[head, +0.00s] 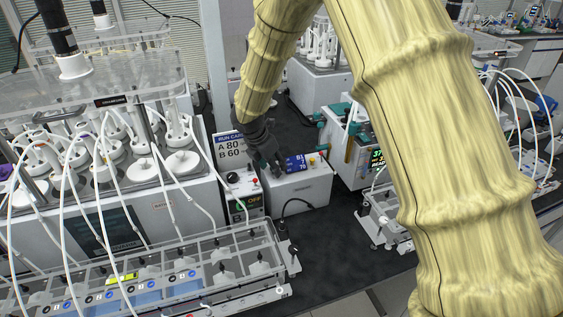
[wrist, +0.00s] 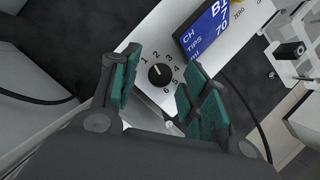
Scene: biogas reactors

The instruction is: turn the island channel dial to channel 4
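In the wrist view my gripper (wrist: 160,92) is open, with one green-padded finger on each side of the dial and gaps to the knob. In the head view my gripper (head: 268,162) is over the left part of the white box (head: 300,188), and the dial is hidden there. The blue display (wrist: 207,30) shows CH and TIPS lines.
A small box with a red button (head: 241,190) stands just left of the white box. The "RUN CARD" sign (head: 228,150) stands behind it. A reactor unit (head: 350,145) is close on the right.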

